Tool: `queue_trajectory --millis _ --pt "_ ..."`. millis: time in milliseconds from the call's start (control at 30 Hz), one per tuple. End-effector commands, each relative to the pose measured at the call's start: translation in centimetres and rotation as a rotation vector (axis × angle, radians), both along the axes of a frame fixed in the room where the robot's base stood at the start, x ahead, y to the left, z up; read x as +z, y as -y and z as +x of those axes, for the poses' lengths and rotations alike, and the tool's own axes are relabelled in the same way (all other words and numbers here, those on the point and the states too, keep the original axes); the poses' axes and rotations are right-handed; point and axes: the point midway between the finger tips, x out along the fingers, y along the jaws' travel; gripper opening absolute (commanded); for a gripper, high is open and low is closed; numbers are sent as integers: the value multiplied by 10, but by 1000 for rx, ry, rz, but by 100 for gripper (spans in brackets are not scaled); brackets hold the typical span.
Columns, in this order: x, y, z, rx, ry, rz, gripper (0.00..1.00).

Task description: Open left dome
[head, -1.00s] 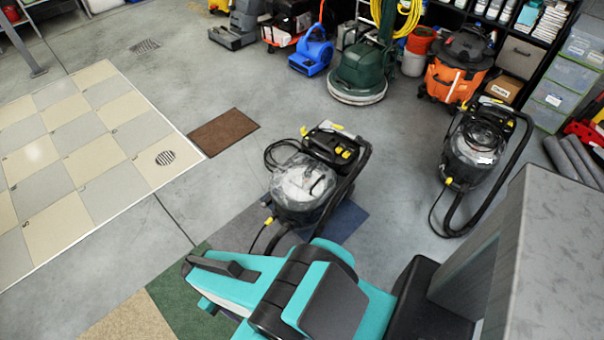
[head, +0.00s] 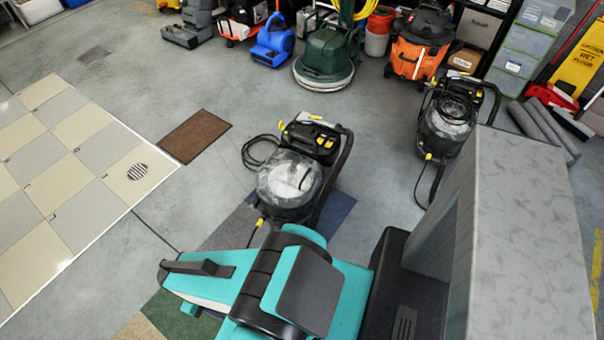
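The left machine (head: 318,140) is a black floor cleaner with yellow catches, a looped black hose and a black handle. Its clear dome (head: 284,184) faces the near side and looks seated on the body; whether it is latched cannot be told. The right machine (head: 447,118) is similar and stands farther right. Its clear dome (head: 446,125) also looks seated.
Carpet squares (head: 230,228) lie under and beside the left machine. A brown mat (head: 195,136) and a tiled panel (head: 60,180) lie to the left. A green floor polisher (head: 327,57), a blue blower (head: 273,42) and an orange vacuum (head: 419,45) line the back. Grey floor is clear between.

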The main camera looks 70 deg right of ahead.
Motion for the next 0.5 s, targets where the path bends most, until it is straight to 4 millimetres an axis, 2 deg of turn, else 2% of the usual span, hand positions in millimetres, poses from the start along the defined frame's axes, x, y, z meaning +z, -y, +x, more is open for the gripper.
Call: queue_trajectory --millis 267,367,500 --pt "-5 6 9 -23 13 -9 30" --pt "-11 16 21 -58 30 -23 30" --pt "-21 41 48 -134 69 -60 30"
